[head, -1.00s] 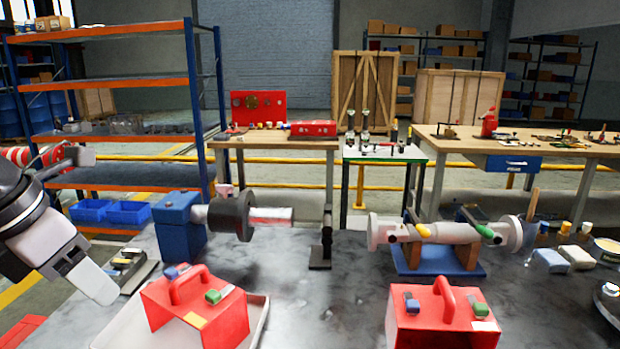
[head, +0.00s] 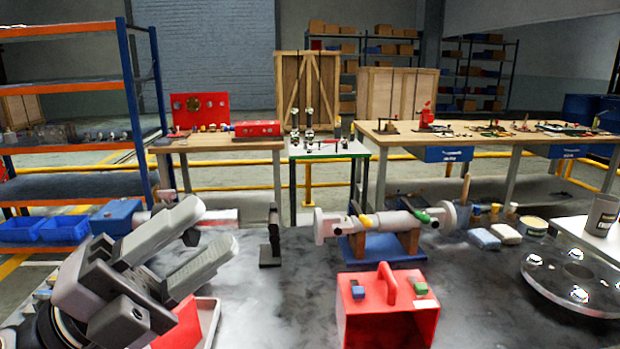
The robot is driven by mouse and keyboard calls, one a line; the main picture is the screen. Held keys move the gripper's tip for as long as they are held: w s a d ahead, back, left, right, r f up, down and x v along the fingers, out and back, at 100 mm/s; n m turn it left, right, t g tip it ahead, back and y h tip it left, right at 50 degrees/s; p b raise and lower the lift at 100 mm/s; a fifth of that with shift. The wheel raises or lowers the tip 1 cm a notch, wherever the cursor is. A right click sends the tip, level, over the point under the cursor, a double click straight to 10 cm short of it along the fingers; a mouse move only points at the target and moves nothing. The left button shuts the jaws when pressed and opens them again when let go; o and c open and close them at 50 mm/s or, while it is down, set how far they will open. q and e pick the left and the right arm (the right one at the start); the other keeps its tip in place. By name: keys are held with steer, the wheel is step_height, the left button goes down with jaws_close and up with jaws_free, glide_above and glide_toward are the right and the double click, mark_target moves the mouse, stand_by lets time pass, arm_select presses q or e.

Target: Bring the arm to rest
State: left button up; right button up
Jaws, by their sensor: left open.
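My left gripper (head: 207,236) is in the lower left of the head view, above the grey table (head: 262,305). Its two grey fingers are spread apart, pointing up and to the right, with nothing between them. It hides most of a red box (head: 188,330) in a pale tray (head: 208,318), and part of the blue vise-like block (head: 117,216) with its shaft. My right gripper is not in view.
A red handled box (head: 385,318) stands at front centre. Behind it a pipe piece (head: 385,223) rests on a blue stand (head: 385,251). A black upright stand (head: 271,240) is left of it. A round metal flange (head: 574,279) lies at right. Bare table shows between gripper and handled box.

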arm_select(q)
steer(key=w+a+f+n+t+y, duration=0.3)
steer(key=n+t+y, duration=0.3)
steer(key=n, duration=0.2)
steer(key=w+a+f+n+t+y, duration=0.35)
steer(key=n+t+y, duration=0.2)
steer(key=n, duration=0.35)
steer(key=a+f+n+g+y, duration=0.4)
steer(key=a+f+n+y, duration=0.2)
steer(key=f+n+y, duration=0.45)
steer(key=s+a+f+n+g, duration=0.1)
steer(key=s+f+g, duration=0.25)
steer(key=f, duration=0.35)
steer(key=s+a+f+g, duration=0.1)
steer(key=s+f+g, duration=0.25)
steer(key=f, duration=0.45)
steer(key=s+d+f+n+g, duration=0.2)
steer(key=s+f+g, duration=0.6)
steer(key=s, duration=0.6)
steer(key=w+d+f+t+h+p, duration=0.1)
steer(key=w+d+f+t+h, duration=0.1)
steer(key=w+f+t, duration=0.4)
steer(key=shift+w+d+f+m+t+h, duration=0.3)
steer(key=shift+d+f+m+t, duration=0.15)
steer(key=shift+f+t, duration=0.65)
steer(key=shift+f, duration=0.15)
